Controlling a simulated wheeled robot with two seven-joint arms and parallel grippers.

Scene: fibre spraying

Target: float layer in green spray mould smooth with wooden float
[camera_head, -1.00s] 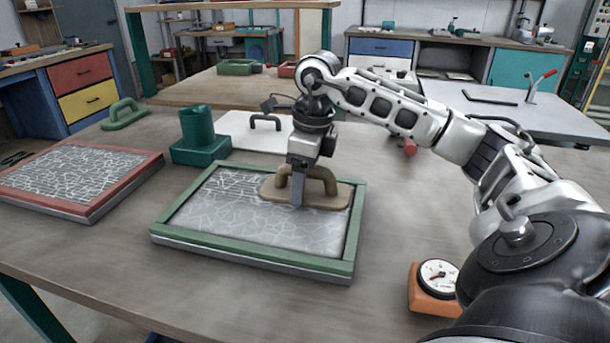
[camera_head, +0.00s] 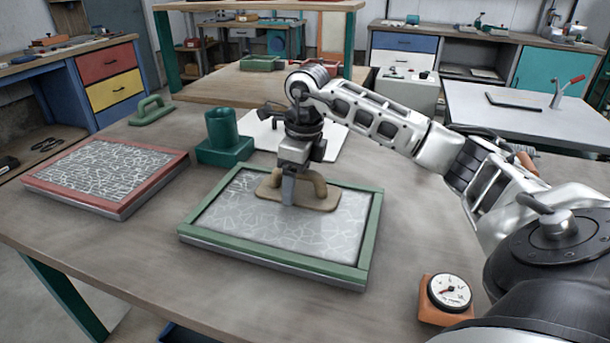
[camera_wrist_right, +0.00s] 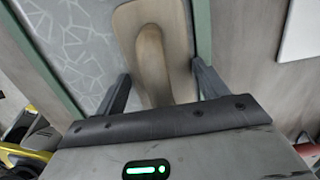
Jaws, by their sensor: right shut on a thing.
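The green spray mould (camera_head: 372,235) lies on the workbench, holding a grey layer (camera_head: 235,215) with a pattern of pale cracked lines. The wooden float (camera_head: 322,202), a tan board with an arched handle, lies flat on the layer, toward the mould's far side. My right gripper (camera_head: 289,190) is shut on the float's handle from above and hides part of it. In the right wrist view, the handle (camera_wrist_right: 152,50) stands between the two dark fingers of the gripper (camera_wrist_right: 160,75). My left gripper is not in view.
A red mould (camera_head: 72,204) with a patterned layer lies at left. A green block with a cup (camera_head: 224,140), a white board (camera_head: 262,128) and a green-handled float (camera_head: 152,113) stand behind. An orange-based dial gauge (camera_head: 448,295) sits at front right. The bench between is clear.

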